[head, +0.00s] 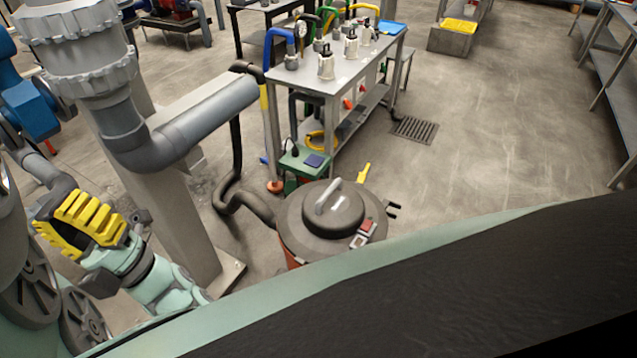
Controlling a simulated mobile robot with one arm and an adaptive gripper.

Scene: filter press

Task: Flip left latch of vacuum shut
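The vacuum (290,222) stands on the floor at the centre of the head view. It has a dark round lid (340,217) with a pale grey handle and a reddish-orange body, mostly hidden below the lid. One latch (366,232), metal with a red part, shows at the lid's front right edge. I cannot tell whether it is fastened or which side of the vacuum it belongs to. No other latch is clearly visible.
A dark hose (232,190) curves along the vacuum's left. A grey column (175,205) and large pipe stand further left. A workbench (345,75) with bottles is behind. Open floor (490,130) lies to the right.

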